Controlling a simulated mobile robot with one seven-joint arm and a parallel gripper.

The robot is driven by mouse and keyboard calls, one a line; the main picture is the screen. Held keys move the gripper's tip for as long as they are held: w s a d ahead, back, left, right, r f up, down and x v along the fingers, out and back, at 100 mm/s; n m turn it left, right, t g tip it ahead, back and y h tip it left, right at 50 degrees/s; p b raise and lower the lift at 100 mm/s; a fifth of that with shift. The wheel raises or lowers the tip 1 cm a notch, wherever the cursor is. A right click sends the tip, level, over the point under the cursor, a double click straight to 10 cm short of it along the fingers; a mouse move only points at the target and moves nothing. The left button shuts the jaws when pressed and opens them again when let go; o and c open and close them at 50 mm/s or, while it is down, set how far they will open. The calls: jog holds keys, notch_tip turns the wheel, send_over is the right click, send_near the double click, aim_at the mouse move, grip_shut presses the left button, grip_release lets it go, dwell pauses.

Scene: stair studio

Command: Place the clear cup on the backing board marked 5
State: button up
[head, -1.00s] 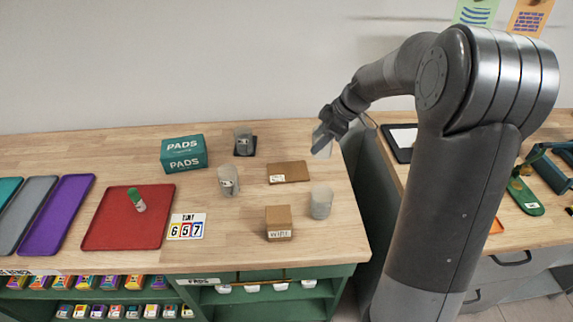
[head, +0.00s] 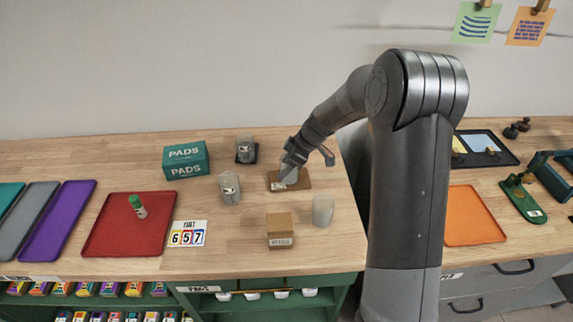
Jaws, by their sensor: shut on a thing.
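My gripper (head: 292,163) is shut on a clear cup (head: 288,174), which looks pale and see-through. The cup is over the left part of a flat brown board (head: 303,184) at the back right of the wooden table. I cannot tell whether the cup touches the board. A small white label (head: 279,186) shows at the board's front left, but its mark is too small to read. Part of the board is hidden behind the cup and gripper.
Other clear cups stand left (head: 230,188) and front right (head: 323,209) of the board; another (head: 245,145) stands on a dark board. A cardboard box (head: 280,226) is in front. A green PADS box (head: 186,158), red tray (head: 100,240) and number card (head: 187,233) lie left.

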jog(key=o, duration=1)
jog(key=v, duration=1.2)
jog(key=s+d+r+m+t+h, duration=0.15)
jog(key=s+r+m, duration=0.3)
jog(key=s, duration=0.45)
jog(key=s+r+m+h, duration=0.2)
jog(key=s+r+m, duration=0.1)
jog(key=s+r, duration=0.4)
jog(key=shift+s+d+f+m+t+h, duration=0.1)
jog(key=shift+s+d+m+t+h, duration=0.35)
jog(key=shift+s+m, duration=1.65)
jog(key=shift+s+d+f+m+t+h, duration=0.15)
jog(key=shift+s+d+m+t+h, duration=0.3)
jog(key=shift+s, duration=3.2)
jog(key=shift+s+d+f+m+t+h, duration=0.1)
jog(key=shift+s+d+m+t+h, duration=0.3)
jog(key=shift+s+m, duration=1.7)
jog(key=shift+s+d+n, duration=0.25)
jog(key=shift+s+n, duration=0.55)
